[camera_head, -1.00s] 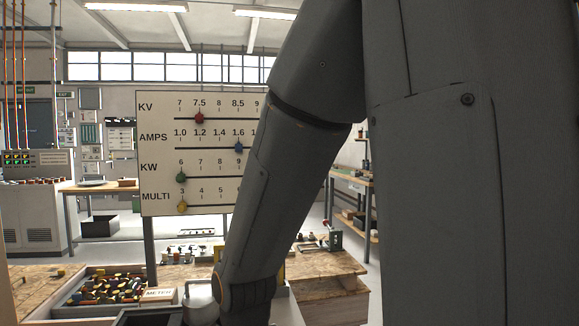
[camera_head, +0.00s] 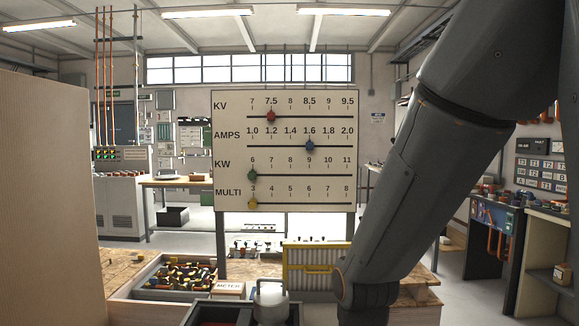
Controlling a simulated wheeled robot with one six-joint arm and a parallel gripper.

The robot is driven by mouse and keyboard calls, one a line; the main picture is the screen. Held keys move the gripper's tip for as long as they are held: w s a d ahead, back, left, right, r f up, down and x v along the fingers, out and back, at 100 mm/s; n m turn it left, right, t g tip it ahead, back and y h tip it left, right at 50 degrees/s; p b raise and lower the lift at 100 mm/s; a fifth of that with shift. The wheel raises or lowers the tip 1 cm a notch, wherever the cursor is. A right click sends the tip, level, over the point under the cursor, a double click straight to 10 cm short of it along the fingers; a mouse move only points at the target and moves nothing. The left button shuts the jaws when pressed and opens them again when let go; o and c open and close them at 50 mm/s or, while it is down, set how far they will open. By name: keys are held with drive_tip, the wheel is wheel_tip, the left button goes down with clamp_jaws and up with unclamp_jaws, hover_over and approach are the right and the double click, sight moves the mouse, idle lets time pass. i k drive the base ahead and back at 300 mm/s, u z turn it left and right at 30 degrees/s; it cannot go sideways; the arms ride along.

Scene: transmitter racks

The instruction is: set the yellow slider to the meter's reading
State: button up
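The white slider board (camera_head: 283,182) stands upright in the middle, with scales marked KV, AMPS, KW and MULTI. The yellow slider (camera_head: 253,203) sits at 3, the left end of the bottom MULTI row. The red slider (camera_head: 271,116) is at 7.5 on KV, the blue slider (camera_head: 310,146) at 1.6 on AMPS, and the green slider (camera_head: 252,175) at 6 on KW. A small METER label (camera_head: 229,288) stands low in front; no meter dial is readable here. My gripper is out of view.
A tray of mixed coloured parts (camera_head: 184,275) lies on the wooden bench at lower left. A grey metal container (camera_head: 270,300) and a yellow-edged ribbed box (camera_head: 314,268) stand in front of the board. A pale panel (camera_head: 50,200) blocks the left. Shelves (camera_head: 545,250) stand right.

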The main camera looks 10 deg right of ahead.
sight(252, 201)
drive_tip(key=z, duration=2.65)
drive_tip(key=k, duration=1.15)
drive_tip(key=u, duration=1.3)
drive_tip(key=i, duration=1)
